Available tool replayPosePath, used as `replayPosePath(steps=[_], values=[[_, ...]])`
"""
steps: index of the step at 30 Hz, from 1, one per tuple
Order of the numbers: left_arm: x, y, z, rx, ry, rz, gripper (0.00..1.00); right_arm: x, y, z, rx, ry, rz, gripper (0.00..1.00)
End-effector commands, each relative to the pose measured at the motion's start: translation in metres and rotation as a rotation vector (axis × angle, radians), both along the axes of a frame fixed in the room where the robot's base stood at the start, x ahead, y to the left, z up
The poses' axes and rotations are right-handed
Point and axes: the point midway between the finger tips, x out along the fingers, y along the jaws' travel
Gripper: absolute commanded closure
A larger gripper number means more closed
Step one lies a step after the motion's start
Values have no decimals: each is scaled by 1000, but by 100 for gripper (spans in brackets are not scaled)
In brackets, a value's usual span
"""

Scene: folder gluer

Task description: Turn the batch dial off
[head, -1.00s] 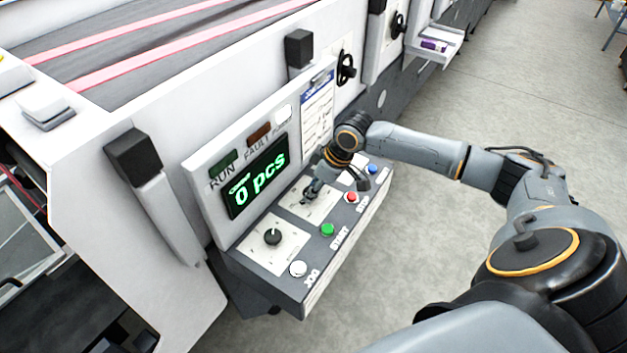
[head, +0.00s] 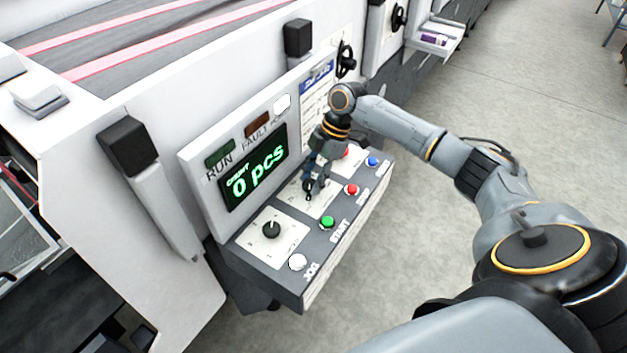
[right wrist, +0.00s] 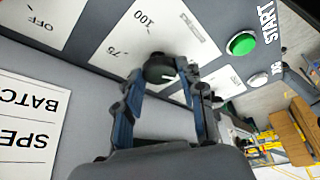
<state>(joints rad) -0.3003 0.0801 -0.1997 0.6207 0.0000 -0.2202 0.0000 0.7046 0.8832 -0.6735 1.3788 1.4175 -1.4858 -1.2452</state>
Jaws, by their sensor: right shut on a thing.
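My right gripper (head: 309,192) reaches down to the middle plate (head: 322,207) of the control panel. In the right wrist view its two blue fingers (right wrist: 160,78) are shut on a black dial (right wrist: 160,66) with a white pointer line. That dial's plate (right wrist: 178,32) shows the marks 75 and 100; its name is hidden. A neighbouring plate (right wrist: 35,20) at the upper left carries the word OFF. In the head view another black dial (head: 271,229) sits on the left plate, apart from the gripper. My left gripper is out of view.
The display (head: 253,178) above reads 0 pcs. Close to the gripper are the green START button (head: 327,222), a red button (head: 351,189), a blue button (head: 373,161) and the white JOG button (head: 297,262). Open floor (head: 500,110) lies to the right.

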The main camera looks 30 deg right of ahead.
Motion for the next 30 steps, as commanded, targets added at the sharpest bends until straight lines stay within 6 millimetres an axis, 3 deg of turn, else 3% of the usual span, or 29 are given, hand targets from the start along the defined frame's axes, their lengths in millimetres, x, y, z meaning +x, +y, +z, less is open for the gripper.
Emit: replayPosePath(steps=[9,23,24,27,30], values=[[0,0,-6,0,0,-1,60,0,0,-2,-2,4,95,93],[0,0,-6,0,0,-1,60,0,1,-2,-2,4,108,93],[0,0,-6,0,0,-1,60,0,1,-2,-2,4,108,57],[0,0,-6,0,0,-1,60,0,0,-2,-2,3,107,39],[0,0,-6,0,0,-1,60,0,0,-1,-1,3,106,39]])
